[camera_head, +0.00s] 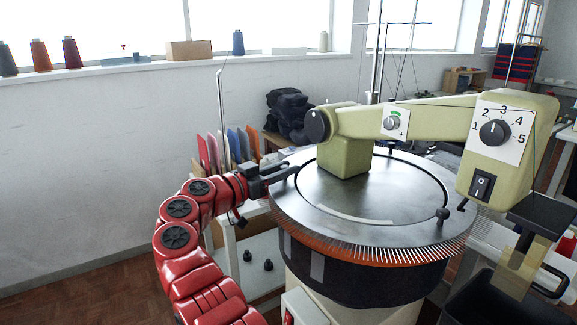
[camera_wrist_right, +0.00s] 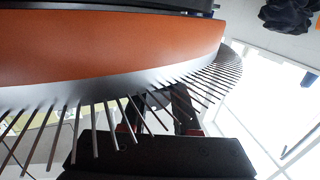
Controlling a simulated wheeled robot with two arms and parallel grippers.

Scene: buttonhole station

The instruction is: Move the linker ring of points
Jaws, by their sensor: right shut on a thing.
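The linker ring of points (camera_head: 384,253) runs around the round grey machine bed, with an orange band and many thin metal points sticking outward. The right wrist view shows its orange band (camera_wrist_right: 110,45) and points close up. In the right wrist view the dark fingers (camera_wrist_right: 184,108) are partly behind the points. A small black knob (camera_head: 442,213) stands on the ring's right side.
The cream machine arm (camera_head: 430,118) reaches over the bed to a head with a numbered dial (camera_head: 495,132). Coloured panels (camera_head: 232,148) stand behind my right gripper. A white stand with two small black pieces (camera_head: 257,262) is below. Floor at left is clear.

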